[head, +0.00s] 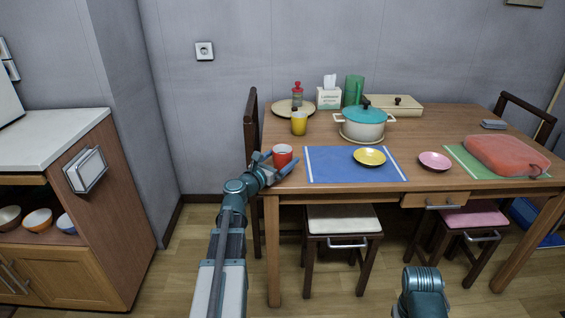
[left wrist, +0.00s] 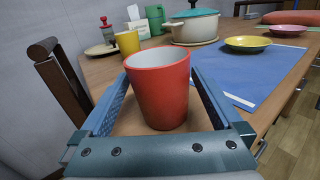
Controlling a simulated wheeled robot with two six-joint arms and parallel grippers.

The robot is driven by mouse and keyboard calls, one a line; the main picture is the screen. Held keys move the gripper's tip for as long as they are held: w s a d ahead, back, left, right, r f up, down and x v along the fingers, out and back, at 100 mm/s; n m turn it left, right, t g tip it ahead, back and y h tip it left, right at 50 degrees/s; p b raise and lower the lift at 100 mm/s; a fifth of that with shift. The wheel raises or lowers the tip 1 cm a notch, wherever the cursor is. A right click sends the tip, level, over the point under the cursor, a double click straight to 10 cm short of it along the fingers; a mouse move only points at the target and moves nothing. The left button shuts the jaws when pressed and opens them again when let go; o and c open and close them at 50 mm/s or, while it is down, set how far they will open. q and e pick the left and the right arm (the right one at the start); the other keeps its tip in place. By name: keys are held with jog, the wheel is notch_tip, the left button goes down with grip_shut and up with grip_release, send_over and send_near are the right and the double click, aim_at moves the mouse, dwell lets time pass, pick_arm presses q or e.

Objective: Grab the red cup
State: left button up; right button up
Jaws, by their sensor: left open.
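The red cup (head: 282,154) stands upright near the left front corner of the wooden table (head: 425,122). It has a white inside. My left gripper (head: 274,165) is open at the cup, with a blue finger on either side of it. In the left wrist view the red cup (left wrist: 160,88) stands between the two fingers of my left gripper (left wrist: 160,100), with a small gap showing at its sides. My right arm shows only in part at the bottom of the head view, and its gripper is not seen.
A blue placemat (head: 330,165) with a yellow saucer (head: 369,156) lies right of the cup. A yellow cup (head: 299,123) and a pot with a teal lid (head: 363,122) stand behind. A chair back (head: 252,122) rises at the table's left edge.

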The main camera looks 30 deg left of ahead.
pick_arm(q)
jog(key=w, duration=0.3)
jog(key=shift+w+d, duration=0.15)
jog(key=shift+w, duration=0.2)
jog(key=c, duration=1.3)
jog(key=shift+r, duration=0.15)
jog(key=shift+c, duration=0.3)
